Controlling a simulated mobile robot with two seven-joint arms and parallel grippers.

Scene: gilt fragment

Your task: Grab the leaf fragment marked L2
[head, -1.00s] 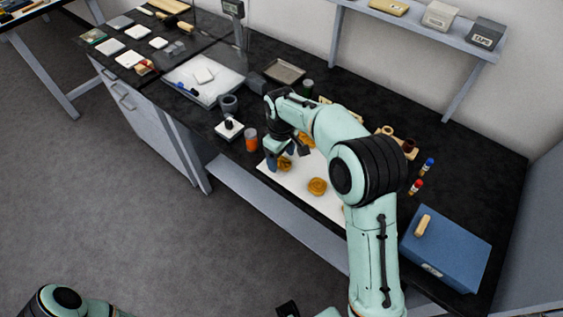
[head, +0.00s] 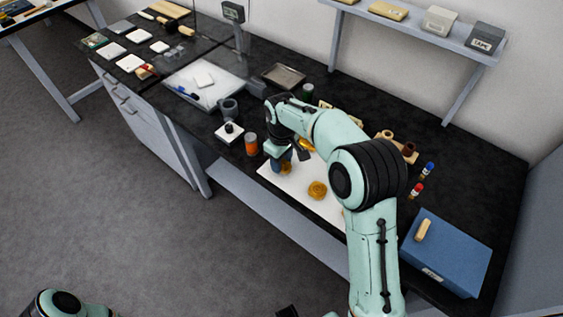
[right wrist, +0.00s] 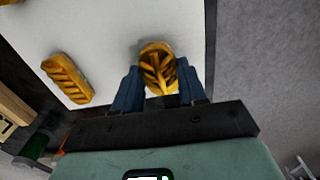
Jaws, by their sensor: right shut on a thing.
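My right gripper (head: 281,168) is over the left end of a white sheet (head: 328,207) on the dark bench. In the right wrist view its two blue fingers are shut on a gold leaf fragment (right wrist: 157,66) with raised veins, which sticks out beyond the fingertips. I cannot read a mark on it, nor tell whether it is clear of the sheet. A rounded gold fragment (head: 317,189) lies on the sheet to the right. A ribbed gold fragment (right wrist: 68,78) lies apart in the wrist view.
An orange jar (head: 251,145) and a white block with a black knob (head: 229,132) stand left of the gripper. A blue box (head: 450,255) is at the right, with red-capped (head: 417,190) and blue-capped (head: 428,169) vials behind it. The bench's front edge is close.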

